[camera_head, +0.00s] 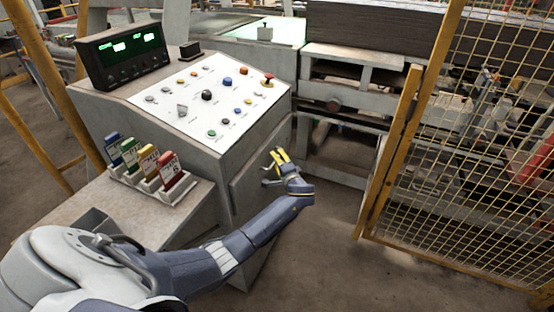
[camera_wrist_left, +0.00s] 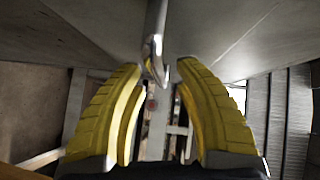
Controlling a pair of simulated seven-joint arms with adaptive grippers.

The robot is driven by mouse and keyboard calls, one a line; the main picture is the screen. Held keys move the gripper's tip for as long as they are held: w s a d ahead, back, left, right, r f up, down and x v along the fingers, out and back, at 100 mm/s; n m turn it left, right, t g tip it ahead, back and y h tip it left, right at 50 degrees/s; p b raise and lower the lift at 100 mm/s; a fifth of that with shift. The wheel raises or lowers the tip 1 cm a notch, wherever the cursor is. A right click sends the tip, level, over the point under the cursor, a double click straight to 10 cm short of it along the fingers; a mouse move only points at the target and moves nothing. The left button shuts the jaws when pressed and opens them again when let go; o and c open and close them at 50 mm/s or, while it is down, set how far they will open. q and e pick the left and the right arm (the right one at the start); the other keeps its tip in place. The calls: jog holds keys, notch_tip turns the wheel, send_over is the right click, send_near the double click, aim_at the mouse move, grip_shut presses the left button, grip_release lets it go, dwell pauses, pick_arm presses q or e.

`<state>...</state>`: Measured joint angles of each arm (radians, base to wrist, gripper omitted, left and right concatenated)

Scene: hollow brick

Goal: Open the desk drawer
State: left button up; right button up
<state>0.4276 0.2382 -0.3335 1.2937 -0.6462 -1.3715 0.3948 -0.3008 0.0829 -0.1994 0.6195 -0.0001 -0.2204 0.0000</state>
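The grey control desk (camera_head: 170,150) has a drawer front (camera_head: 247,190) on its right-hand side, and the drawer looks closed. My left gripper (camera_head: 278,155) is beside that front, with its yellow fingers spread. In the left wrist view, my left gripper (camera_wrist_left: 159,66) is open, and a shiny metal bar handle (camera_wrist_left: 155,40) reaches down between the two fingertips. The fingers are apart from the handle on both sides. In the head view the handle is mostly hidden by the gripper and hard to make out. My right gripper is in neither view.
The desk carries a white button panel (camera_head: 215,100), a black display box (camera_head: 123,55) and a rack of coloured cards (camera_head: 150,170). A yellow mesh fence (camera_head: 455,190) stands at right, near conveyor machinery (camera_head: 350,70). Open floor (camera_head: 325,250) lies between fence and desk.

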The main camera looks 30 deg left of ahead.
pick_arm(q)
jog(key=shift+w+a, duration=0.3)
jog(key=shift+a, duration=0.15)
jog(key=shift+c, duration=0.3)
grip_shut()
jog(key=shift+f, duration=0.1)
